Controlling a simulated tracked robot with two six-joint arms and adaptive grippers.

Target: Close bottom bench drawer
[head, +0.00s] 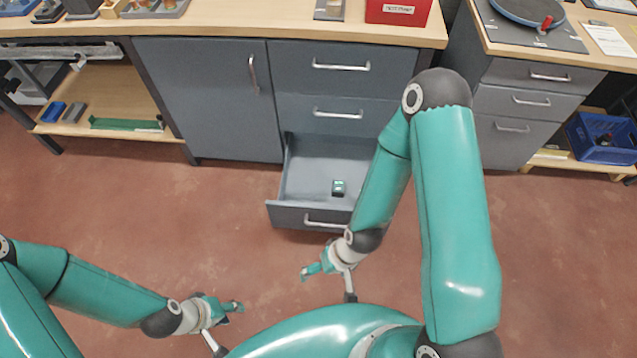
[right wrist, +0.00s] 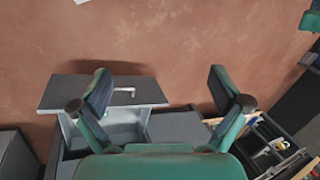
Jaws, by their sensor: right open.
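The bottom bench drawer (head: 287,214) is pulled out under the grey bench, with a bar handle (head: 322,222) on its front.
Two shut drawers (head: 290,57) sit above the open one, with a shut cabinet door (head: 200,95) to their left. Another drawer unit (head: 515,130) and a blue crate (head: 590,150) stand at the right. The reddish floor before the bench is clear.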

